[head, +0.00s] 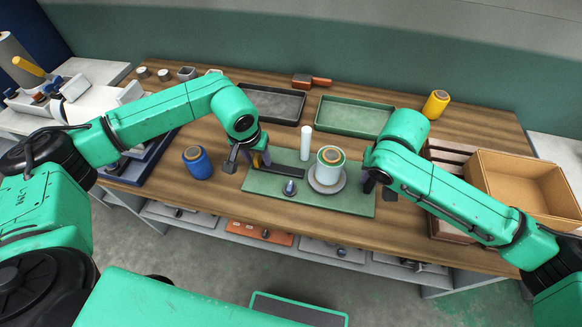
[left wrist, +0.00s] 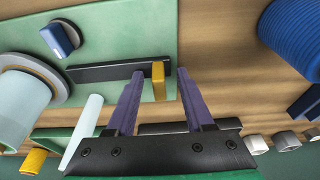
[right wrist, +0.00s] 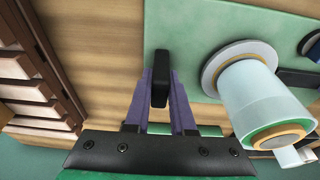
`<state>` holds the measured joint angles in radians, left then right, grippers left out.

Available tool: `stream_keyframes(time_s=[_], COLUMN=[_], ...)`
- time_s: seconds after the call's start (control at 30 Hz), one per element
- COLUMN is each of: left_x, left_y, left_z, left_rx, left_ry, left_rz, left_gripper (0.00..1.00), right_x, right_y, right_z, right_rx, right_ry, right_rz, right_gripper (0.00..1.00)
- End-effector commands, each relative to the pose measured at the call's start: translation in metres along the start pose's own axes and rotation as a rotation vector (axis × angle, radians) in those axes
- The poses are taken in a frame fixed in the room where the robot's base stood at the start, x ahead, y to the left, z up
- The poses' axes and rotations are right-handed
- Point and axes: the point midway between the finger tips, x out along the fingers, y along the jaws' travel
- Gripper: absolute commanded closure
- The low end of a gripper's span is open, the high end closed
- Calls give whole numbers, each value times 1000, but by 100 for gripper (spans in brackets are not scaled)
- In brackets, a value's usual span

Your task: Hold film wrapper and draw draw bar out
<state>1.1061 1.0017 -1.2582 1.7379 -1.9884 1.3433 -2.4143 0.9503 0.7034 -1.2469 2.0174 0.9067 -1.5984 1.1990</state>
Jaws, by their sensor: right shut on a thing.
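The film wrapper's green base plate (head: 335,200) lies on the table with a roll of clear film (head: 330,170) upright on a grey disc. A dark draw bar (head: 282,172) lies along the plate's left part. Its yellow end tab (left wrist: 158,80) stands between the fingers of my left gripper (left wrist: 158,90), which is open with a gap on each side of the tab. My right gripper (right wrist: 161,88) is shut on a black handle (right wrist: 161,65) at the plate's right edge; the arm mostly hides it in the head view.
A blue spool (head: 198,163) stands left of the plate and a white cylinder (head: 306,143) behind it. A dark tray (head: 270,119) and a green tray (head: 352,130) lie at the back. A cardboard box (head: 520,212) is at the right. Bare table lies between spool and plate.

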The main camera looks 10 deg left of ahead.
Motion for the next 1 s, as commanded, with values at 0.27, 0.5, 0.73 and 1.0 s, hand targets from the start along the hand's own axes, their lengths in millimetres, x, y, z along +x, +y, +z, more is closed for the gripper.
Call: stream_keyframes(time_s=[0.27,0.5,0.73,1.0], left_x=[-22,-46,-69,-80], left_y=[1,1,1,0], left_z=[0,0,0,0], left_rx=[1,1,0,1], left_ry=[1,2,1,0], left_rz=[2,2,2,1], left_gripper=[48,48,48,48], right_x=[0,0,0,0], right_y=[0,-1,-1,-1], right_z=[0,0,0,0], right_rx=[0,-1,-1,-2], right_ry=[2,2,1,1], right_rz=[-1,-2,-3,-4], right_gripper=[100,100,100,100])
